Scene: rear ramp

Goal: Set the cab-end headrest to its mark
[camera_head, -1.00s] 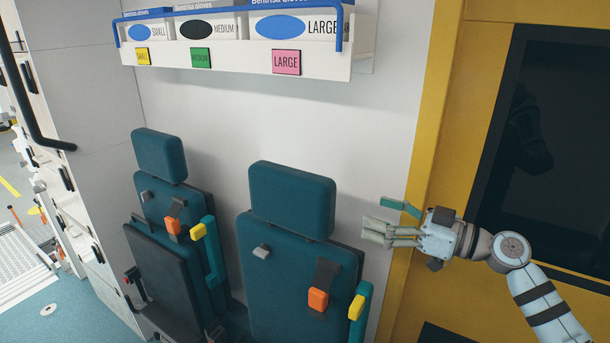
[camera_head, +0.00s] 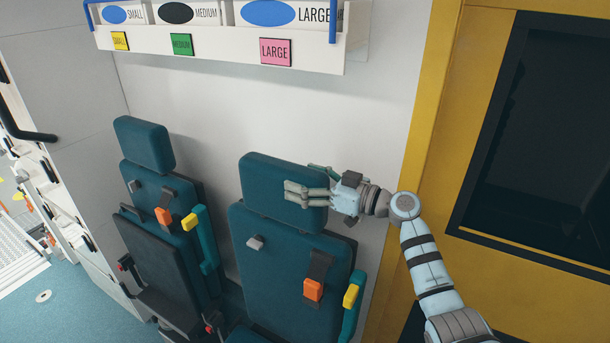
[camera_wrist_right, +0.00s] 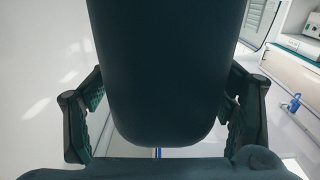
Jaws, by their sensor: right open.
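The teal headrest (camera_head: 262,178) on the right-hand seat, the one nearer the yellow wall, stands upright above its seat back (camera_head: 285,262). My right gripper (camera_head: 302,180) reaches it from the right, with one finger in front of the headrest and the other behind its top edge. In the right wrist view the headrest (camera_wrist_right: 165,70) fills the space between the spread fingers of my right gripper (camera_wrist_right: 163,112), with gaps visible beside it. A thin post shows below its rounded end, above the seat back (camera_wrist_right: 150,170). No mark is visible. My left gripper is out of view.
A second seat with its own headrest (camera_head: 144,145) stands to the left. A glove-box shelf (camera_head: 220,45) hangs on the wall above. The yellow wall (camera_head: 425,120) with a dark window (camera_head: 540,130) is at the right. An orange buckle (camera_head: 313,289) sits on the right seat.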

